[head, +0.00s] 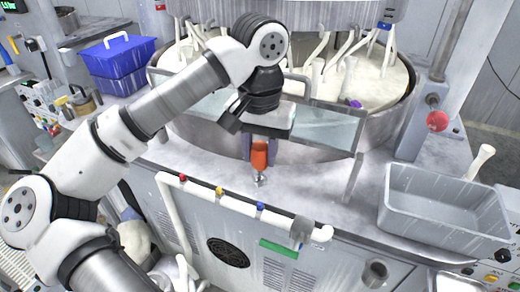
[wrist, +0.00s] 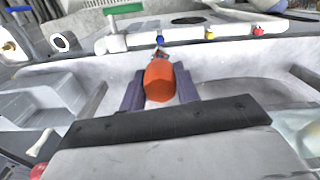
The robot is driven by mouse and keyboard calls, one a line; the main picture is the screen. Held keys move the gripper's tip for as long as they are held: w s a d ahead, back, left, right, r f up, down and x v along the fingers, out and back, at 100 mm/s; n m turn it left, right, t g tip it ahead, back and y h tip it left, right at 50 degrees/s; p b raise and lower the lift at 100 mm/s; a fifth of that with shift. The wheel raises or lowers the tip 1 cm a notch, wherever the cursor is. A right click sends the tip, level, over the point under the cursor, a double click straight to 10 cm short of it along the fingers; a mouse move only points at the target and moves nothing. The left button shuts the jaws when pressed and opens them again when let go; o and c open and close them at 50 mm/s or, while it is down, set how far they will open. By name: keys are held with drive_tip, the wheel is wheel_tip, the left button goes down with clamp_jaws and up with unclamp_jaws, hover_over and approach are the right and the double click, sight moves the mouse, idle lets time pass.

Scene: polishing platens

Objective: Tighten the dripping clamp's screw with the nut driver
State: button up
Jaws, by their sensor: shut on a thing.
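My gripper (head: 259,146) is shut on the orange handle of the nut driver (head: 259,157). The driver points downward, its metal shaft and tip above the front ledge of the machine. In the wrist view, the orange handle (wrist: 159,80) sits between the two dark fingers (wrist: 160,92). A white pipe (head: 235,204) runs along the machine's front with red (head: 182,178), yellow (head: 219,191) and blue (head: 260,206) fittings. The blue fitting (wrist: 160,40) appears just beyond the driver's tip in the wrist view, apart from it in the head view. I cannot tell which clamp drips.
A grey tray (head: 445,203) stands on the ledge at right. A large round tub (head: 393,118) with pale slurry and hoses lies behind my gripper. A transparent panel (head: 325,130) is close to my gripper. A blue crate (head: 118,58) stands at the left.

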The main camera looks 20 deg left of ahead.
sight(260, 177)
drive_tip(key=shift+f, duration=0.1)
wheel_tip(260, 177, down, 6)
drive_tip(key=b, duration=0.5)
drive_tip(key=shift+b, duration=0.4)
drive_tip(key=shift+f+b, duration=0.55)
drive_tip(key=shift+b, duration=0.55)
idle(1.5)
drive_tip(key=shift+r, duration=0.3)
drive_tip(key=shift+r, duration=0.15)
drive_tip(key=shift+f, duration=0.2)
idle(1.9)
drive_tip(key=shift+f+b, duration=0.2)
drive_tip(key=shift+b, duration=0.1)
